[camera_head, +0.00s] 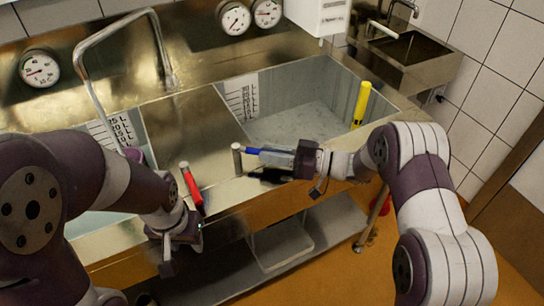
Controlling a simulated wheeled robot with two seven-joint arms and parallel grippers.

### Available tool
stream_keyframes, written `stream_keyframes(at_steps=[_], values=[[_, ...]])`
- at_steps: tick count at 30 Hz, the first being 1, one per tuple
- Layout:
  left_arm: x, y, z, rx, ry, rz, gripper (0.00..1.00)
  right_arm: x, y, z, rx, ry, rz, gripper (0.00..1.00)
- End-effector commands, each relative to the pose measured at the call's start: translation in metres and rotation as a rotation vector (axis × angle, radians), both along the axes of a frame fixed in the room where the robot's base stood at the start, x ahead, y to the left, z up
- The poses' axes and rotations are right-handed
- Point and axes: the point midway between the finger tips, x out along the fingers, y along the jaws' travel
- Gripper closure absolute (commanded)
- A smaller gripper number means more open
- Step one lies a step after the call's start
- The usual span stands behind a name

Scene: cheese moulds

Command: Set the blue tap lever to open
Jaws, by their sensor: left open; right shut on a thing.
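The blue tap lever (253,151) sticks out to the right from a short metal post (237,158) on the front ledge of the steel sink unit. My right gripper (268,158) comes in from the right and is shut on the blue lever; its fingers hide the lever's outer part. A red tap lever (191,186) stands on the same ledge further left, tilted. My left gripper (172,262) is open, low in front of the unit below the red lever, and looks empty.
Right of centre is a basin (300,122) with a yellow cylinder (361,104) at its right side. A curved metal pipe (90,75) arches over the left basin. Gauges (235,18) hang behind. A lower shelf (330,228) runs under the unit, with orange floor in front.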

Motion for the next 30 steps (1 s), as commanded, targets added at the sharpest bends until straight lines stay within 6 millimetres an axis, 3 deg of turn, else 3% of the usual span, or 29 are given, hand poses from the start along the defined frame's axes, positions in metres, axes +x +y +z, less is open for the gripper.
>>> stream_keyframes(at_steps=[13,14,16,26,30], values=[[0.0,0.0,0.0,0.0,0.0,0.0,0.57,0.002,0.0,0.001,-0.002,-0.004,0.009,1.0],[0.0,0.0,0.0,0.0,0.0,0.0,0.57,0.001,0.0,0.001,-0.002,-0.004,0.009,0.78],[0.0,0.0,0.0,0.0,0.0,0.0,0.57,0.001,0.0,0.001,-0.002,-0.003,0.009,0.56],[0.0,0.0,-0.001,0.0,0.0,0.0,0.57,0.001,-0.004,0.0,-0.002,-0.001,0.007,0.56],[0.0,0.0,-0.003,0.0,0.0,0.0,0.57,-0.003,-0.03,-0.001,-0.002,-0.001,0.003,0.56]])
